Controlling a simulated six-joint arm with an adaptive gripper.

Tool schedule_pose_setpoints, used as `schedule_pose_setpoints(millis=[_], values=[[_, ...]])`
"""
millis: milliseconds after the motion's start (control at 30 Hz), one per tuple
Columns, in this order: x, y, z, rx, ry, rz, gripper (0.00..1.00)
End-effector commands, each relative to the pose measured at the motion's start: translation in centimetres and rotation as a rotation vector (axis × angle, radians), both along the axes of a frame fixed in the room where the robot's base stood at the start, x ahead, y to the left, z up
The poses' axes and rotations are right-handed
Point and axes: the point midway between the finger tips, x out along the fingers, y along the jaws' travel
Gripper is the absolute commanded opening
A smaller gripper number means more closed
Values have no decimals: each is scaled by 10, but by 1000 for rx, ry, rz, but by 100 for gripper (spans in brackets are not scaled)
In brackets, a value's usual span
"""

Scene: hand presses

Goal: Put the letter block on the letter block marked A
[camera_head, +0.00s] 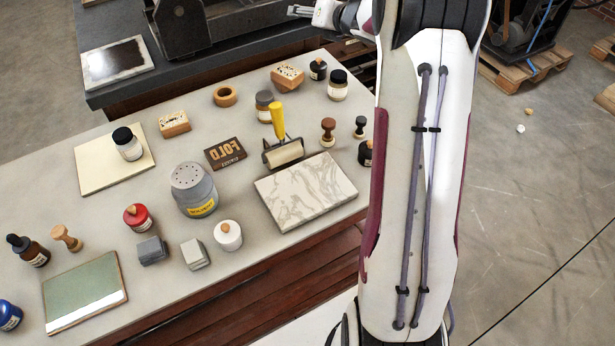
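No letter A is readable on any block in view. Two small grey blocks stand near the front of the table: a darker one (152,251) and a lighter one (195,255) to its right, a small gap apart. Two pale wooden blocks with dark marks lie farther back, one at left (174,123) and one near the back edge (288,77); their marks are too small to read. What seems to be my gripper (302,11) shows at the top edge, beyond the table's back edge, away from the blocks. Its fingers are too small and cut off to judge.
A dark FOLD block (225,153), a yellow-handled roller (281,140) and a marble slab (306,191) sit mid-table. A grey shaker can (194,190), a white jar (228,235) and a red jar (138,217) surround the grey blocks. A green plate (85,292) lies front left.

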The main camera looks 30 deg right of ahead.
Motion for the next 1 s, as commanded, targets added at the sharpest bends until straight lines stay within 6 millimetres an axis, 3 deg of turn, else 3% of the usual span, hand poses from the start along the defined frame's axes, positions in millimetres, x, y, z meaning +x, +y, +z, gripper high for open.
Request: schedule_pose_setpoints(millis=[200, 500, 800, 1000], values=[[-20, 17, 46, 184, -19, -189, 59], [-65, 42, 88, 469, -46, -443, 59], [-124, 74, 110, 776, -69, -683, 59], [-171, 98, 113, 987, -73, -840, 59]])
